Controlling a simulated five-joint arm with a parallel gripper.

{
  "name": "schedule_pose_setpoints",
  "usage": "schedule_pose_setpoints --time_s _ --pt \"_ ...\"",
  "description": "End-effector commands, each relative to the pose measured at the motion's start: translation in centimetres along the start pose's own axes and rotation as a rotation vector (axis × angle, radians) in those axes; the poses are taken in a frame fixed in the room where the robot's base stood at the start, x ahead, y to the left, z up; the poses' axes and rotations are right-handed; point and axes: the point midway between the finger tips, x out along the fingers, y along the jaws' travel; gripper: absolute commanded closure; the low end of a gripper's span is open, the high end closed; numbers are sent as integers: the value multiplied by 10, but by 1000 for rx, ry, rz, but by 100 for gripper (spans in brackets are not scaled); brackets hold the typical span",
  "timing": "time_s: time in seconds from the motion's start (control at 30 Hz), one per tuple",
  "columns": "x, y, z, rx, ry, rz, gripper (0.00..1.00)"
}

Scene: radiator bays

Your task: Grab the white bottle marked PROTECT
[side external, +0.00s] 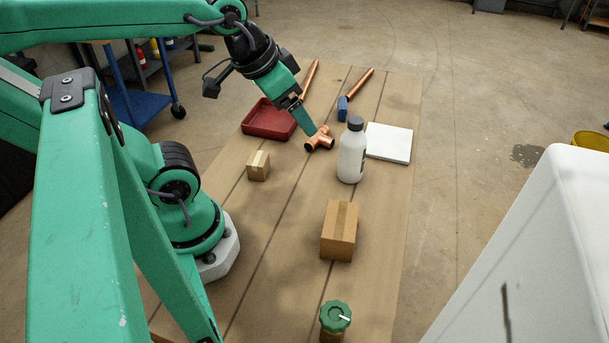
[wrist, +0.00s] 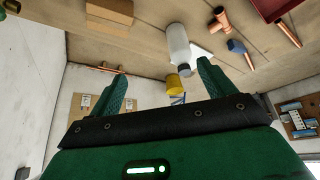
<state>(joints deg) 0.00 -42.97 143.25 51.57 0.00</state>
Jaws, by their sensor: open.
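A white bottle (side external: 351,155) with a dark cap stands upright on the wooden table, right of my gripper (side external: 309,130) in the side view. A dark label edge shows on its right side, but no lettering can be read. The bottle also shows in the wrist view (wrist: 178,42), beyond the fingers and nearer the right finger. In the wrist view my gripper (wrist: 161,68) has its two fingers wide apart with nothing between them. In the side view its tip is above or beside a copper tee fitting (side external: 319,140), apart from the bottle; contact with the tee cannot be told.
A red tray (side external: 268,121) and small box (side external: 258,166) are left.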

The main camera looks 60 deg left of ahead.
Motion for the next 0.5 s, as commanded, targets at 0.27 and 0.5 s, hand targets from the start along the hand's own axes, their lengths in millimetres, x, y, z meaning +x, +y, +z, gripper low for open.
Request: schedule_pose_setpoints --time_s 0.27,0.5 --pt "2 -1 -7 3 -24 -3 18" --pt "12 -6 -30 12 -98 -8 18"
